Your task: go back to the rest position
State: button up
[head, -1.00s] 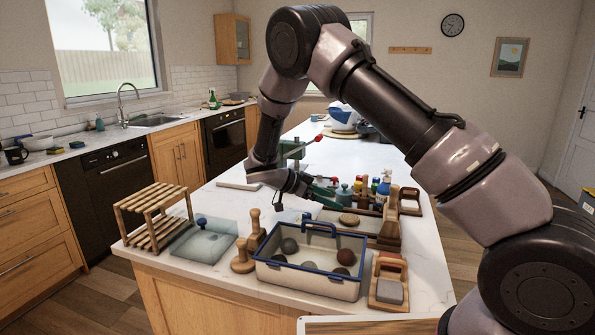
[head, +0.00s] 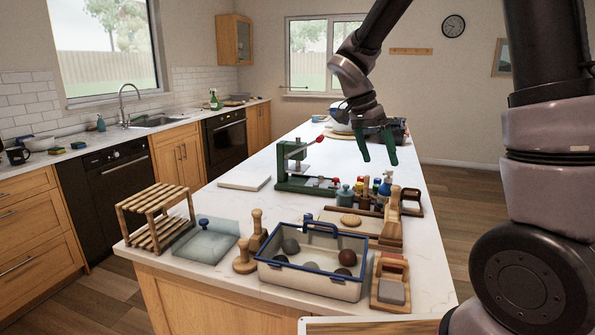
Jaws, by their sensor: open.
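My gripper (head: 378,157) is in the upper right middle of the head view, above the island counter (head: 432,262). Its two dark green fingers point down and stand apart, with nothing between them. It hangs clear of the things on the counter, above and beyond the bottles. My arm reaches up at the right and leaves the top of the picture.
Nearer are a blue-rimmed tote (head: 310,281) holding several balls, a wooden rack (head: 152,208) and wooden stamps (head: 244,258). The counter's far left stretch is bare.

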jog(key=s+d+r+n+t+y, duration=0.2)
jog(key=s+r+n+t+y, duration=0.1)
jog(key=s+r, duration=0.3)
jog(key=s+d+r+n+t+y, duration=0.2)
jog(key=s+r, duration=0.5)
jog(key=s, duration=0.4)
jog(key=shift+s+d+r+n+t+y, duration=0.25)
jog(key=shift+n+t+y, duration=0.35)
jog(key=shift+n+t, duration=0.4)
